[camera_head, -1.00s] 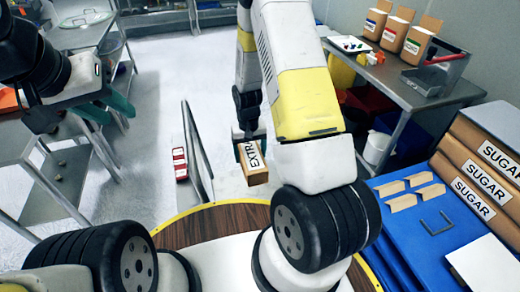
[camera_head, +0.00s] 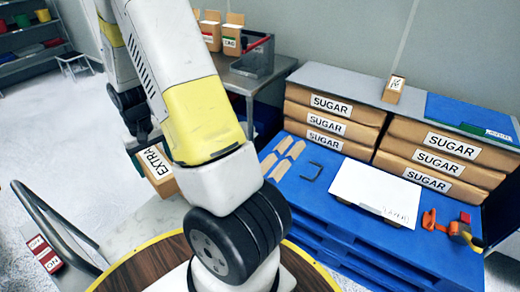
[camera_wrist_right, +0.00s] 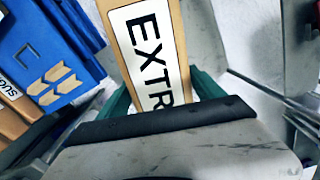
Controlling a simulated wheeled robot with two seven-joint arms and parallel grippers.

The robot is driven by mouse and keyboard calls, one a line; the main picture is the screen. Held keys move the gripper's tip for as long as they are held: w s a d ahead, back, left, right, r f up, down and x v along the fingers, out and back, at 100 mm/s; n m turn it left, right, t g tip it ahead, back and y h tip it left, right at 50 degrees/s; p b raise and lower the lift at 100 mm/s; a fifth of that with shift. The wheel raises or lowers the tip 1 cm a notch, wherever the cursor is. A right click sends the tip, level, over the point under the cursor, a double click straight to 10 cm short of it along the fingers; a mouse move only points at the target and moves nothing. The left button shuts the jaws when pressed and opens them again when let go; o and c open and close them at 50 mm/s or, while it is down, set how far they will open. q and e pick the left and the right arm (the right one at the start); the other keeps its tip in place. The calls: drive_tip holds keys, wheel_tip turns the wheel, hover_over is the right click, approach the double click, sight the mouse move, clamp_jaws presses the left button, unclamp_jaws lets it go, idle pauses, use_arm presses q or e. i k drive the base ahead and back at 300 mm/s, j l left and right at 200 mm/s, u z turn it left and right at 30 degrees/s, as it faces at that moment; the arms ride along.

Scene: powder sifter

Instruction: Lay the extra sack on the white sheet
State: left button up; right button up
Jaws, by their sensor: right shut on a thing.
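The extra sack (camera_head: 157,168) is a brown block with a white label reading EXTRA. It hangs in the air left of my right arm in the head view. My right gripper (camera_head: 138,140) is shut on it, partly hidden behind the arm. In the right wrist view the sack (camera_wrist_right: 150,50) sits between the green fingers of the gripper (camera_wrist_right: 163,96). The white sheet (camera_head: 372,187) lies flat on the blue pallet (camera_head: 300,205) at right, with a small label at its front edge. The sack is well apart from it. My left gripper is out of view.
Stacked sugar sacks (camera_head: 335,106) stand behind the sheet. Tan cardboard pieces (camera_head: 283,152) and a dark bracket (camera_head: 312,171) lie left of it. An orange tool (camera_head: 452,228) lies at its right. A metal side table (camera_head: 265,75) is behind my arm.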

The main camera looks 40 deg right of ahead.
sight(378, 186)
drive_tip(key=z, duration=1.4)
drive_tip(key=i+l+z, duration=0.3)
drive_tip(key=l, duration=0.2)
drive_tip(key=i+l+z, duration=0.25)
drive_tip(key=l, duration=0.25)
